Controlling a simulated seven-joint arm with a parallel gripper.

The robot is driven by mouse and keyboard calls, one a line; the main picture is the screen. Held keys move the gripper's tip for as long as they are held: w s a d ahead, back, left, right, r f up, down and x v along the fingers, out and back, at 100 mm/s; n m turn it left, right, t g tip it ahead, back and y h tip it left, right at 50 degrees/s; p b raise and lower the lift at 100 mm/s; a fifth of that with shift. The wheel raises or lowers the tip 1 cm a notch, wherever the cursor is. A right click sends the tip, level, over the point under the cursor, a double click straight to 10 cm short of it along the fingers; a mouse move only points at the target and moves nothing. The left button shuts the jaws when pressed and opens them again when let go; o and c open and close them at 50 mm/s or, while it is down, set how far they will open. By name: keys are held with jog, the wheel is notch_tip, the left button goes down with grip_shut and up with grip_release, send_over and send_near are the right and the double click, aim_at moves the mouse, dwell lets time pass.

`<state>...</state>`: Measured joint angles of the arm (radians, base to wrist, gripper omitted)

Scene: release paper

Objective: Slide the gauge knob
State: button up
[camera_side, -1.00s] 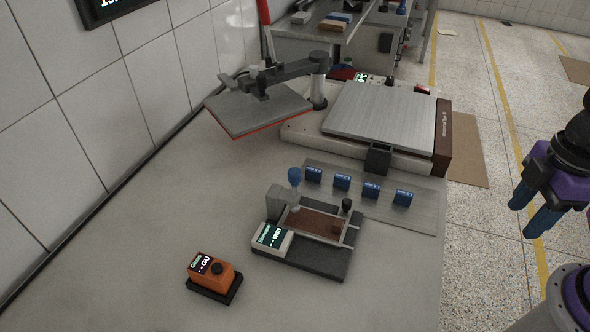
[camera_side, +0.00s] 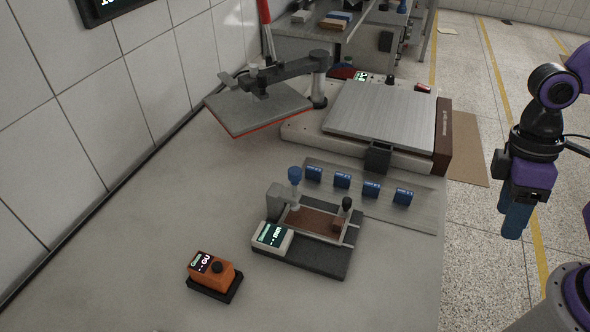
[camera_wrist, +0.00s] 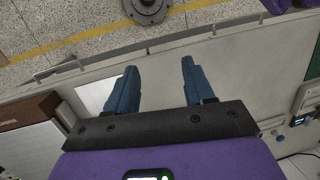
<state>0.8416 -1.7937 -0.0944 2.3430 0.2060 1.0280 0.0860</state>
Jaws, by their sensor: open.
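The gauge (camera_side: 325,262) is a dark-based device on the bench with a grey display box, a brown bed and a blue-topped post (camera_side: 295,178). My gripper (camera_side: 512,233) has blue fingers that hang downward, right of the bench and well apart from the gauge. In the wrist view my gripper (camera_wrist: 159,69) shows its two fingers apart with nothing between them. A device with a small display is cut off at that view's right edge; I cannot tell which it is.
Several blue blocks (camera_side: 371,190) sit in a row on a grey plate behind the gauge. A flat-topped press (camera_side: 380,120) with a raised plate (camera_side: 255,110) stands farther back.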

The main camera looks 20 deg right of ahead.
jog(key=w+a+m+g+y, duration=0.3)
jog(key=w+a+m+g, duration=0.2)
jog(key=w+a+m, duration=0.25)
jog(key=m+t+y, duration=0.2)
jog(key=m+y, duration=1.2)
jog(key=m, duration=0.2)
send_near(300, 169)
jog(key=shift+n, duration=0.25)
jog(key=x, duration=1.1)
jog(key=shift+w+f, duration=0.1)
jog(key=shift+f, duration=0.1)
